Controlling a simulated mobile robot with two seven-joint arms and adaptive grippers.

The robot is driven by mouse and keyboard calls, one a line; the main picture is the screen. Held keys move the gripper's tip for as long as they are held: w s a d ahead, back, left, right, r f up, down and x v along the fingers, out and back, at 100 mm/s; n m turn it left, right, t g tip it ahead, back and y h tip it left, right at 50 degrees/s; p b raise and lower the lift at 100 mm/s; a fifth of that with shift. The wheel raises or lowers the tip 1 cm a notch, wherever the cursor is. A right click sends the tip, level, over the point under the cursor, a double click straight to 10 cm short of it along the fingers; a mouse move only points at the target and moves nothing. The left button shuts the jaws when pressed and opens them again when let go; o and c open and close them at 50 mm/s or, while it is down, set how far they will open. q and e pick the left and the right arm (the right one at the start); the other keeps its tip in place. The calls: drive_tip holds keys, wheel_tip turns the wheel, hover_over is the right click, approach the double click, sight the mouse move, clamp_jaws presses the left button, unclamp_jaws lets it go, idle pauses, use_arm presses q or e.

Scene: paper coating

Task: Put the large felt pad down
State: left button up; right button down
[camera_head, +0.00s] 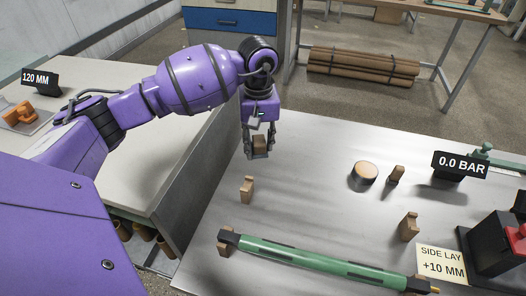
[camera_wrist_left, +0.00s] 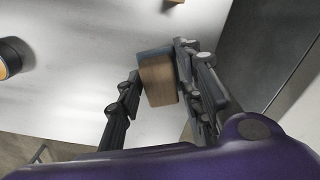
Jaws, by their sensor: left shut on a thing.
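The large felt pad (camera_head: 260,143) shows as a small brown block between the fingers of my left gripper (camera_head: 258,148), above the near table's far left part. In the left wrist view, the pad (camera_wrist_left: 158,82) has a wood-brown face and a dark grey layer along its upper edge. My left gripper (camera_wrist_left: 160,95) is shut on it, one finger on each side. The gripper hangs pointing down, and the gap between pad and tabletop is hard to judge. My right gripper is not in view.
A green roller (camera_head: 320,262) lies across the table front. Wooden uprights (camera_head: 247,189) and (camera_head: 409,226), a round wooden disc (camera_head: 365,171) and a small wooden block (camera_head: 396,175) stand on the table. A pressure display (camera_head: 460,164) is at right. The table's middle is clear.

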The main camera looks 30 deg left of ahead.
sight(263, 160)
use_arm(q)
drive_tip(key=w+f, duration=0.2)
drive_tip(key=f, duration=0.1)
drive_tip(key=shift+w+a+f, duration=0.25)
drive_tip(key=shift+w+a, duration=0.05)
drive_tip(key=shift+a, duration=0.05)
drive_tip(key=shift+w+f, duration=0.3)
drive_tip(key=shift+f, duration=1.6)
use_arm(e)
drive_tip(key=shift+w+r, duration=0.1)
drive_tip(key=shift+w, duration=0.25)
use_arm(q)
drive_tip(key=shift+f, duration=0.2)
drive_tip(key=o, duration=1)
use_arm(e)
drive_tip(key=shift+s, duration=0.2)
use_arm(q)
drive_tip(key=shift+r, duration=0.15)
